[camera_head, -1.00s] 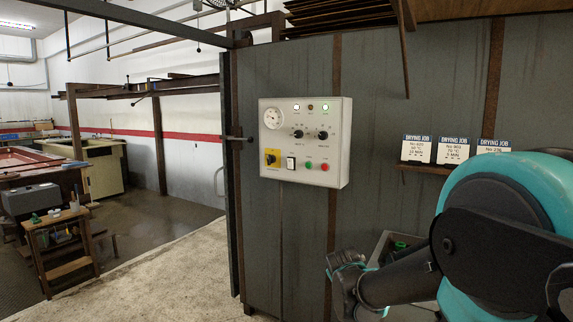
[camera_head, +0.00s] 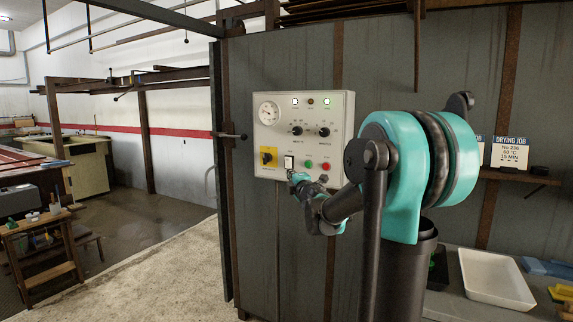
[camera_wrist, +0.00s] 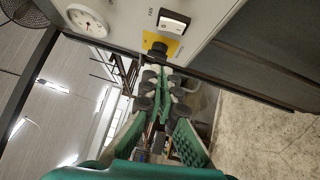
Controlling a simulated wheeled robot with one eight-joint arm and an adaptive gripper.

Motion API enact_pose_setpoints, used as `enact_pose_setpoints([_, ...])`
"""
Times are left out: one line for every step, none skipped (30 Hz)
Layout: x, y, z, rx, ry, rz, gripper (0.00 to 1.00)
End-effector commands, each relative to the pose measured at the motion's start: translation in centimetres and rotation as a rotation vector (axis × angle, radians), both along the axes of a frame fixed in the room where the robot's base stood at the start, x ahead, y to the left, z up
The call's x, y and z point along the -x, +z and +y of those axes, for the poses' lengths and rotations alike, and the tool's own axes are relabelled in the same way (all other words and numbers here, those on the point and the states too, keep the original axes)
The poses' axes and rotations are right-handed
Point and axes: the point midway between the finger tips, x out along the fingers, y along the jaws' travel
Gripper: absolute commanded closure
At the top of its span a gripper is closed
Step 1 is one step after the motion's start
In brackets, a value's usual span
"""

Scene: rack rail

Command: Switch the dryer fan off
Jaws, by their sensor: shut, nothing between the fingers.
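The light grey control panel (camera_head: 341,110) is on the dark metal wall. Its fan switch (camera_head: 289,162) is a small white rocker in a black frame. In the wrist view the rocker (camera_wrist: 174,21) shows beside the label FAN; I cannot tell which way it is tipped. My gripper (camera_head: 296,178) is just below the rocker in the head view, shut and empty. In the wrist view its fingertips (camera_wrist: 162,76) are together near the yellow plate with the black rotary switch (camera_wrist: 158,47). Contact with the rocker is not visible.
The panel also carries a dial gauge (camera_head: 268,113), lit lamps, two black knobs (camera_head: 297,130), a green button (camera_head: 308,164) and a red button (camera_head: 325,166). A white tray (camera_head: 495,279) and job cards (camera_head: 510,153) are at the right.

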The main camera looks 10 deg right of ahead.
Motion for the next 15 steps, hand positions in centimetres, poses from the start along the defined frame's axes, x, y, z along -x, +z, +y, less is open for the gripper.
enact_pose_setpoints([0.0,0.0,0.0,-0.001,-0.001,0.0,1.0])
enact_pose_setpoints([0.0,0.0,0.0,-0.001,-0.001,0.0,1.0])
enact_pose_setpoints([0.0,0.0,0.0,-0.001,-0.001,0.0,1.0])
enact_pose_setpoints([0.0,0.0,0.0,-0.002,-0.001,0.0,1.0])
enact_pose_setpoints([0.0,0.0,0.0,-0.002,-0.001,0.001,1.0])
enact_pose_setpoints([-0.1,0.0,0.0,-0.002,-0.001,0.001,1.0])
enact_pose_setpoints([-0.3,0.0,0.0,-0.002,-0.001,0.001,1.0])
enact_pose_setpoints([-0.5,0.0,0.0,-0.003,-0.002,0.001,1.0])
enact_pose_setpoints([-0.8,0.1,0.1,-0.003,-0.002,0.001,1.0])
enact_pose_setpoints([-1.1,0.1,0.1,-0.004,-0.002,0.001,1.0])
enact_pose_setpoints([-1.5,0.1,0.2,-0.004,-0.002,0.001,1.0])
enact_pose_setpoints([-2.1,0.2,0.3,-0.004,-0.002,0.001,1.0])
enact_pose_setpoints([-2.6,0.2,0.4,-0.004,-0.002,0.001,1.0])
enact_pose_setpoints([-3.1,0.2,0.5,-0.003,-0.002,0.001,1.0])
enact_pose_setpoints([-3.9,0.3,0.6,-0.003,-0.002,0.001,1.0])
